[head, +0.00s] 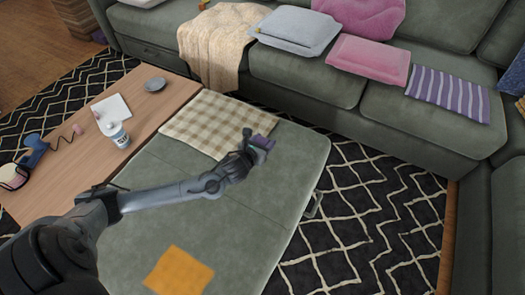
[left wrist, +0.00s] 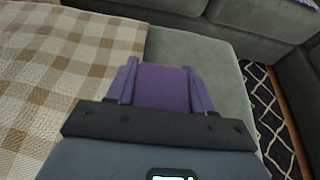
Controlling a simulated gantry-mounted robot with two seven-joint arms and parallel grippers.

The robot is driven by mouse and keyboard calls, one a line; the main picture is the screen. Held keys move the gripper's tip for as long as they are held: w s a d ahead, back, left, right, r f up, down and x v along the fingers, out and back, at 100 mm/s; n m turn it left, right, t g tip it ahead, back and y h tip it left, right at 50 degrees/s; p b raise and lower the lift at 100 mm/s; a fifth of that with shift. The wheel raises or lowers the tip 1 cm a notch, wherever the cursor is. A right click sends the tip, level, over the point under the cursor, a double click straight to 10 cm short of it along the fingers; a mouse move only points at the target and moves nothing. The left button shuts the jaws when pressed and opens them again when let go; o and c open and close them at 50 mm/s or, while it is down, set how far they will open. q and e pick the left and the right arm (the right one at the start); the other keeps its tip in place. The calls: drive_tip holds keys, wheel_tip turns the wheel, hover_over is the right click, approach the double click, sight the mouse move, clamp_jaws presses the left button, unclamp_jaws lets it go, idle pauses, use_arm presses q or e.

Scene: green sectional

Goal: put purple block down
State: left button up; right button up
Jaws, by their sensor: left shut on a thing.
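The purple block (head: 262,142) is in my left gripper (head: 253,147), above the green ottoman (head: 190,225) near its far right part. In the left wrist view the purple block (left wrist: 162,87) sits between the two fingers of my left gripper (left wrist: 163,88), which are shut on it. I cannot tell how far the block is above the ottoman, or whether it touches it. My right gripper is not in view.
A beige checked cloth (head: 207,122) lies on the ottoman left of the gripper. An orange cloth (head: 180,271) lies near its front. A wooden table (head: 130,130) with a white bottle (head: 117,135) stands left. The green sofa (head: 300,75) is behind. The ottoman's right side is bare.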

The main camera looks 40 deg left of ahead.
use_arm(q)
drive_tip(key=shift+a+f, duration=0.25)
wheel_tip(320, 180, down, 4)
drive_tip(key=b, duration=0.3)
drive_tip(key=shift+r, duration=0.1)
